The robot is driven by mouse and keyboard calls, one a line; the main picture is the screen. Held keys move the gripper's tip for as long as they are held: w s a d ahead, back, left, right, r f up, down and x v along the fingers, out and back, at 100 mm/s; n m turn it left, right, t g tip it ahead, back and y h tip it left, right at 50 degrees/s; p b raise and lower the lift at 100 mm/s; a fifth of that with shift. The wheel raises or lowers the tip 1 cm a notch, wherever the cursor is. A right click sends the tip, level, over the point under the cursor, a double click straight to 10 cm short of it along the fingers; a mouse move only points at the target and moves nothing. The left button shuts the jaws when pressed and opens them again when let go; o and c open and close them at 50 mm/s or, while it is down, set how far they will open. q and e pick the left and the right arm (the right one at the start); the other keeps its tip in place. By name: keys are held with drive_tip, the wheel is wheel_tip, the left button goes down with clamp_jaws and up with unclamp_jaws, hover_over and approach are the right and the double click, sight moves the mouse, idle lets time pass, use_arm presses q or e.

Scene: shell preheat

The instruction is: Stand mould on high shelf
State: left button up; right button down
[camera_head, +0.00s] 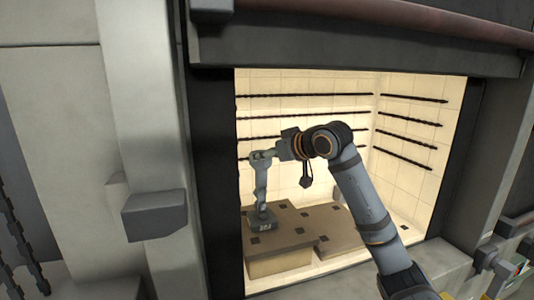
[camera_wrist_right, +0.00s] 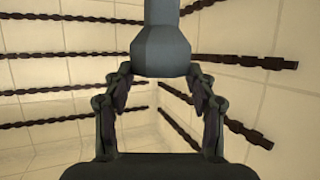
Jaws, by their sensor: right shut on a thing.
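The grey mould (camera_head: 261,190) is upright inside the lit chamber in the head view, with a narrow stem and a wider base marked with a number. My right gripper (camera_head: 268,154) is shut on its top end from the right. In the right wrist view the mould's grey faceted part (camera_wrist_right: 161,48) lies between the two fingers. The mould's base is at the high shelf (camera_head: 280,265), a raised brown block at the left of the chamber floor. I cannot tell whether the base touches it. My left gripper is not in view.
A lower brown slab (camera_head: 340,238) with dark squares lies to the right of the high shelf. Dark twisted rods (camera_head: 305,115) line the back wall, and more (camera_head: 408,138) line the right wall. A dark frame (camera_head: 340,58) edges the opening above.

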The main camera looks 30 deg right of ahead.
drive_tip(key=shift+a, duration=0.1)
drive_tip(key=shift+f, duration=0.1)
drive_tip(key=shift+c, duration=2.1)
unclamp_jaws()
drive_tip(key=b+v, duration=0.5)
drive_tip(key=v, duration=0.7)
drive_tip(key=shift+b, duration=0.3)
